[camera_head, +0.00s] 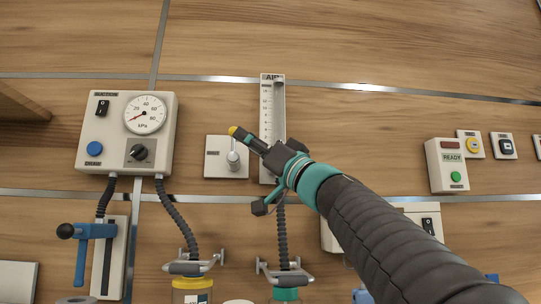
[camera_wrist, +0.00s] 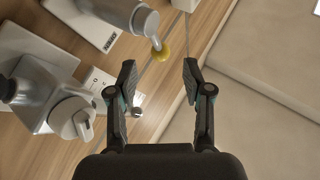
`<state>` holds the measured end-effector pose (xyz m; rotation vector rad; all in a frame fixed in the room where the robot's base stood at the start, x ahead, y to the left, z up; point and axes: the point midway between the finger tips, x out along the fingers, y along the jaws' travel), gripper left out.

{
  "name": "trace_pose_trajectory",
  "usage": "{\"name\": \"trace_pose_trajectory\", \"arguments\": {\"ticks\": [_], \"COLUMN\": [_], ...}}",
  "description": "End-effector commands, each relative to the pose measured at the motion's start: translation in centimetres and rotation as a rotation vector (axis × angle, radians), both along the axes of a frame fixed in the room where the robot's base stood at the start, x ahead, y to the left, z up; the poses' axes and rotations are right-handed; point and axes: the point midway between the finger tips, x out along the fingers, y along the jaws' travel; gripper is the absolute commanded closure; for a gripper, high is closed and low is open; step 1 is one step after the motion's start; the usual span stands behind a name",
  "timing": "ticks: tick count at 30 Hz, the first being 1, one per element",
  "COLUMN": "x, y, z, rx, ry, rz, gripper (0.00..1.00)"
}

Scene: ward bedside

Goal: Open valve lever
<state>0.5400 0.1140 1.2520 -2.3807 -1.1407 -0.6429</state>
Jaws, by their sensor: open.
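The valve lever (camera_head: 233,157) is a short silver lever on a small white wall plate (camera_head: 213,164), with a yellow knob (camera_head: 233,130) at its end. In the wrist view the yellow knob (camera_wrist: 161,52) sits on a thin silver rod from a grey cylindrical body (camera_wrist: 122,12). My gripper (camera_head: 252,143) is beside the knob in the head view, partly covering the lever's surroundings. In the wrist view my gripper (camera_wrist: 159,74) is open and empty. The knob appears between the two fingers, slightly beyond the tips; no contact is visible.
The AIR flowmeter (camera_head: 266,100) stands right of the plate, close to my gripper. A suction box with a gauge (camera_head: 146,115) is left. A blue handle (camera_head: 82,255) with a black knob is lower left. Hoses hang below. The wood wall above is clear.

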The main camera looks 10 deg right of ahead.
Motion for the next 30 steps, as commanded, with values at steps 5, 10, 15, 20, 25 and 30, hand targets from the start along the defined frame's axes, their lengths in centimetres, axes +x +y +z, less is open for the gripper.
{"name": "trace_pose_trajectory", "arguments": {"ticks": [5,10,15,20,25,30], "x": [-1.7,-2.8,-3.3,-3.4,-3.4,-3.4], "y": [-1.9,-3.1,-3.6,-3.7,-3.7,-3.7], "z": [-1.7,-2.9,-3.4,-3.5,-3.5,-3.5], "rx": [0.001,0.001,0.000,0.001,0.001,0.001], "ry": [0.000,0.000,-0.001,-0.001,-0.001,-0.001], "rz": [-0.003,-0.003,-0.002,0.000,0.000,0.000], "gripper": [0.50,0.50,0.50,0.50,0.50,0.50]}}
